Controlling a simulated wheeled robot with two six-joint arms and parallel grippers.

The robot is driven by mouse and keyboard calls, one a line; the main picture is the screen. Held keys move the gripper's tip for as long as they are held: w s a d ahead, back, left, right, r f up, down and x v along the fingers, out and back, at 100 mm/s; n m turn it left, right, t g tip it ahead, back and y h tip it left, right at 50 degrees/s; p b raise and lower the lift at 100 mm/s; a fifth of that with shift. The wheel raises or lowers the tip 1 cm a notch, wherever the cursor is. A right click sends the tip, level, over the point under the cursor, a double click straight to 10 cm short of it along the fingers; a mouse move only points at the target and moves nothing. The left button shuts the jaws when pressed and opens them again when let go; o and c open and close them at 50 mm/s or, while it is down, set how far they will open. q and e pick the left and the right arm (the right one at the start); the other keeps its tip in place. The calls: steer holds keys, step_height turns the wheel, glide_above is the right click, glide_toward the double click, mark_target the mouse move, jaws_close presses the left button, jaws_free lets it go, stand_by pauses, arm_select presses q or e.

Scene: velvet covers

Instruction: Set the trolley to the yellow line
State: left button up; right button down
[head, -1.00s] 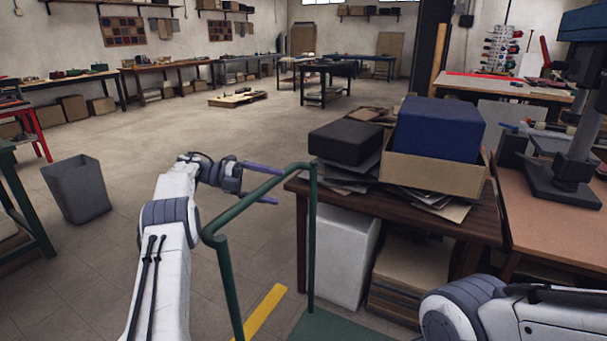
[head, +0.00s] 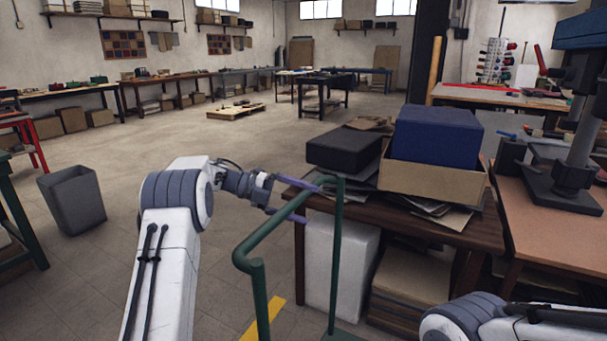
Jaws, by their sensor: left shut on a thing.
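The trolley shows as a green tubular handle (head: 265,238) in the lower middle of the head view. My left gripper (head: 309,201) is shut on the handle's top bar, with one purple finger on either side near the bar's far end. The yellow line (head: 264,320) lies on the floor at the bottom edge, seen partly behind the handle. Its lower end is cut off by the frame, so I cannot tell how the trolley's deck sits against it. My right arm shows at the lower right, but its gripper is out of view.
A brown table (head: 455,235) stands close right of the handle, carrying a black box (head: 345,148), a blue box (head: 437,133) in a carton and papers. A white block (head: 340,265) is under it. A grey bin (head: 72,200) stands left.

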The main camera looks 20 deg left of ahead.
arm_select(q)
steer(key=shift+d+r, duration=0.1)
steer(key=shift+r, duration=0.45)
steer(key=shift+s+r, duration=0.2)
steer(key=shift+r, duration=0.05)
steer(key=shift+a, duration=0.25)
steer(key=shift+f+p+v, duration=0.15)
steer(key=shift+p+v, duration=0.3)
steer(key=shift+v, duration=0.6)
steer(key=shift+f+p+v, duration=0.1)
steer(key=shift+p+v, duration=0.35)
steer(key=shift+v, duration=0.6)
steer(key=s+a+p, duration=0.2)
steer(key=a+p, duration=0.2)
steer(key=a, duration=0.3)
steer(key=shift+r, duration=0.3)
arm_select(e)
step_height(320, 180, up, 6)
steer(key=shift+s+r, duration=0.2)
steer(key=shift+r, duration=0.05)
arm_select(q)
steer(key=shift+a, duration=0.1)
arm_select(e)
steer(key=shift+d, duration=0.1)
